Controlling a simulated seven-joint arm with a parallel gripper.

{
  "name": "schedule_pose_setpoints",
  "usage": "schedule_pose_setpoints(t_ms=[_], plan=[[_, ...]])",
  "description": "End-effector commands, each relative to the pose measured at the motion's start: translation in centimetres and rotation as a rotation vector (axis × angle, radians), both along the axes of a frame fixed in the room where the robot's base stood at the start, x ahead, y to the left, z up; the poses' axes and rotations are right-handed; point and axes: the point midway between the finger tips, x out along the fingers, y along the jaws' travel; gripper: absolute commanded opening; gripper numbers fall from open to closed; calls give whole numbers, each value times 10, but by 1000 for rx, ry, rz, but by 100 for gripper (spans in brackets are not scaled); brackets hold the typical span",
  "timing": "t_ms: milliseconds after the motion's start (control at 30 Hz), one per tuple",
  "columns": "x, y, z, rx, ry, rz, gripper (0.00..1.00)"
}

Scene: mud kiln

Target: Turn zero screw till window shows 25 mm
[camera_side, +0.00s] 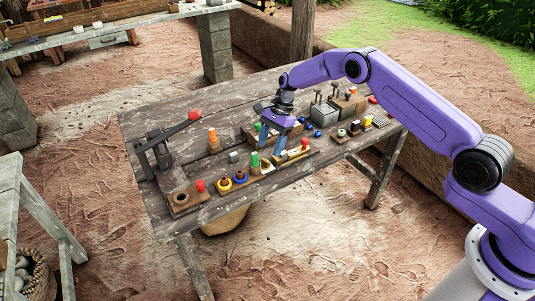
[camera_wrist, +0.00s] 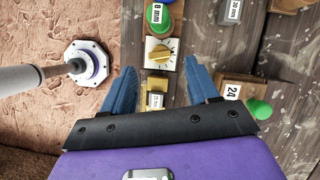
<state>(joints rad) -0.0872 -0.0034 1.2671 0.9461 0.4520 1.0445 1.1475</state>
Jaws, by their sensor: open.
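A cream dial plate with a yellow knob (camera_wrist: 160,52) and a ring of dark marks lies between and just ahead of my fingertips in the wrist view. It seems to be the zero screw. Below it, a small pale window (camera_wrist: 156,99) sits on a yellow bar between my fingers; its reading is too small to make out. My gripper (camera_wrist: 158,65) has its two blue fingers wide apart, with nothing held. In the side view my gripper (camera_side: 273,141) points down above the gauge row. The cream dial (camera_side: 266,167) shows there beside a green peg.
A green peg labelled 8 mm (camera_wrist: 158,18) stands just beyond the dial. A red-knobbed lever (camera_side: 194,115) stands at the table's left. Several blocks and pegs crowd around; bare planks lie toward the left back.

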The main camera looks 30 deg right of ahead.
Motion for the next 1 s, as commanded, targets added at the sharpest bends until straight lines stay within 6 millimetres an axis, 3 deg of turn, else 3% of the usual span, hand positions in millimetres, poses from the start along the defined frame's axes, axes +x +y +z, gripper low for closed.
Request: schedule_pose_setpoints(t_ms=[300,500,700,1000], plan=[[7,-26,65,0,-3,-1,60],[10,-39,96,-1,-1,0,60],[12,-45,113,-1,0,0,60],[12,-47,116,0,2,1,60]])
